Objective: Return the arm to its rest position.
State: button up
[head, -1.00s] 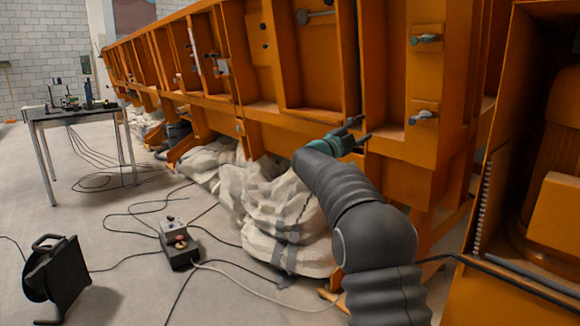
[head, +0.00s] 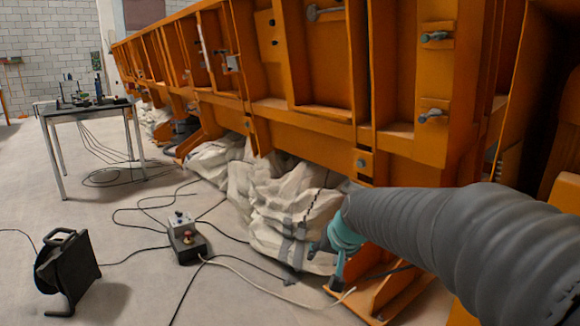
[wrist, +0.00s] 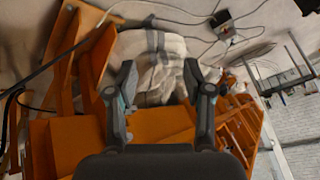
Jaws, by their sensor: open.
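My gripper (head: 330,245) is at the end of my grey arm, which reaches in from the right edge of the head view. The gripper is teal and dark and sits low, in front of the white sacks (head: 290,205) at the foot of the orange sandbed frame (head: 310,130). In the wrist view my gripper (wrist: 158,85) shows two fingers spread apart with nothing between them. The sacks (wrist: 155,50) lie beyond the fingertips there. In the head view the fingertips are small and partly hidden, and I cannot tell whether they touch the sacks.
A grey control box (head: 185,238) with cables stands on the floor left of the sacks. A black cable reel (head: 68,270) is at the lower left. A table (head: 85,112) with equipment stands at the back left.

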jog(key=s+d+h, duration=0.1)
jog(key=s+d, duration=0.3)
jog(key=s, duration=0.9)
jog(key=s+d+n+g+h, duration=0.1)
jog(key=s+d, duration=0.2)
jog(key=s, duration=1)
jog(key=shift+s+d, duration=0.25)
jog(key=shift+d, duration=0.1)
jog(key=shift+f, duration=0.1)
